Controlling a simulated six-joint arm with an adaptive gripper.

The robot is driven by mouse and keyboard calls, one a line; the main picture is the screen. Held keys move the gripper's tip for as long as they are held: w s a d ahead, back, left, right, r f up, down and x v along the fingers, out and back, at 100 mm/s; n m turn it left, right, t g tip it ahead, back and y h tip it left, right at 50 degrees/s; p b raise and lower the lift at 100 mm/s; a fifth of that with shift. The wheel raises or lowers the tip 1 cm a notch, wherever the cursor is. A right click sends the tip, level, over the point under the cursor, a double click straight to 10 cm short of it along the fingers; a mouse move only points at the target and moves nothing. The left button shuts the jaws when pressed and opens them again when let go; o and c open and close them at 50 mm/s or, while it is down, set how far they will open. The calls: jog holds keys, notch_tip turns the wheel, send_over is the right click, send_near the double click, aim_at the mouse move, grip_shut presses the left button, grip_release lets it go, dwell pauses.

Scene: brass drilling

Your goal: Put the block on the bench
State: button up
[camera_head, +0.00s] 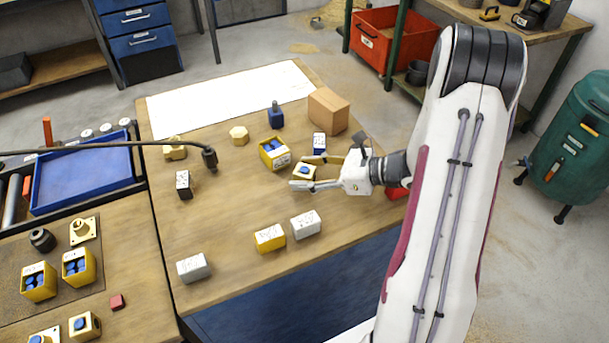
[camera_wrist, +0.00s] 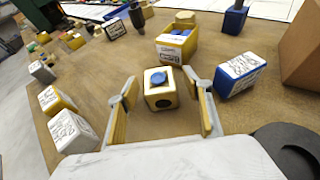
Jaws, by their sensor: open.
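A small cream block with a blue round top (camera_head: 304,172) sits on the wooden bench (camera_head: 227,225), right of its middle. In the wrist view the same block (camera_wrist: 159,97) is upright, with a dark round hole in its near face. My gripper (camera_head: 318,172) reaches in from the right. In the wrist view my gripper (camera_wrist: 158,84) is open, its two yellow-padded fingers on either side of the block. Bench surface shows between the block and each finger, so neither appears to touch it.
A yellow bin with blue pieces (camera_head: 274,153) stands just behind, and a blue-and-white box (camera_head: 319,143) is close too. A brown box (camera_head: 328,110) is farther back. White (camera_head: 306,224) and yellow (camera_head: 269,238) boxes stand toward the front. The bench's left middle is mostly clear.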

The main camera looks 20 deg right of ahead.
aim_at(304, 170)
jog(key=shift+w+a+f, duration=0.15)
jog(key=shift+w+a, duration=0.1)
dwell(0.3)
grip_shut()
jog(key=shift+r, duration=0.3)
jog(key=shift+r, duration=4.8)
